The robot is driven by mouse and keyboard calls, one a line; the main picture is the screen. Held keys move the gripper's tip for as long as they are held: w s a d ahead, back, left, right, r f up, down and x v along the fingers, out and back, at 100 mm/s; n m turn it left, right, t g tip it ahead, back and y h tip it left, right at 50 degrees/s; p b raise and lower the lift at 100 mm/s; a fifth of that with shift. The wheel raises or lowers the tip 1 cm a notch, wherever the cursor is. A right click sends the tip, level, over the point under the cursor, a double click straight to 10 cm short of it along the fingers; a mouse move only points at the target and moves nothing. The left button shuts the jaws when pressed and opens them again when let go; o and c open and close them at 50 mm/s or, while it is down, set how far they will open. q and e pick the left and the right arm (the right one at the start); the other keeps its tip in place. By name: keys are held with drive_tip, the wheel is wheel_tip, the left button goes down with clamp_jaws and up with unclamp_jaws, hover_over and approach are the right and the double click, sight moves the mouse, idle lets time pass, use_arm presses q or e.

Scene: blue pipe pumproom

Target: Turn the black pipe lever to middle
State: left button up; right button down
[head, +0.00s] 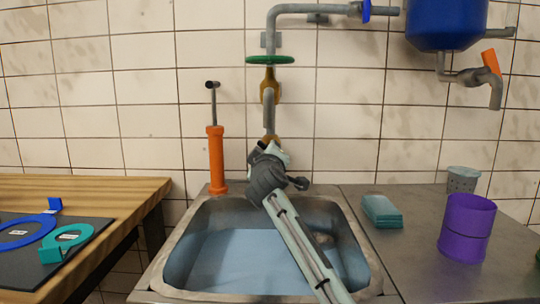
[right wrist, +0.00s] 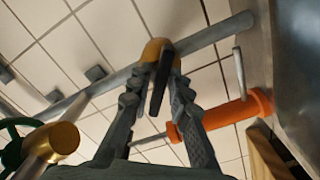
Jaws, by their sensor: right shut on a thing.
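The black pipe lever (right wrist: 160,86) shows in the right wrist view, on a brass valve body (right wrist: 156,50) in the grey pipe. My right gripper (right wrist: 160,90) has its two fingers on either side of the lever and is shut on it. In the head view my right gripper (head: 268,156) is at the lower end of the wall pipe (head: 269,117), above the sink. There it hides most of the valve and lever, so the lever's exact angle is hard to tell. My left gripper is in neither view.
A green wheel valve (head: 270,60) sits higher on the pipe. An orange pump (head: 216,160) stands left of the pipe, behind the sink (head: 163,272). A teal sponge (head: 382,211), purple cup (head: 467,226) and grey cup (head: 463,179) stand on the right counter. A wooden table (head: 100,185) is at left.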

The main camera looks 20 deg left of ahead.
drive_tip(key=shift+m, duration=0.6)
drive_tip(key=c, duration=1.6)
unclamp_jaws()
drive_tip(key=v, duration=1.2)
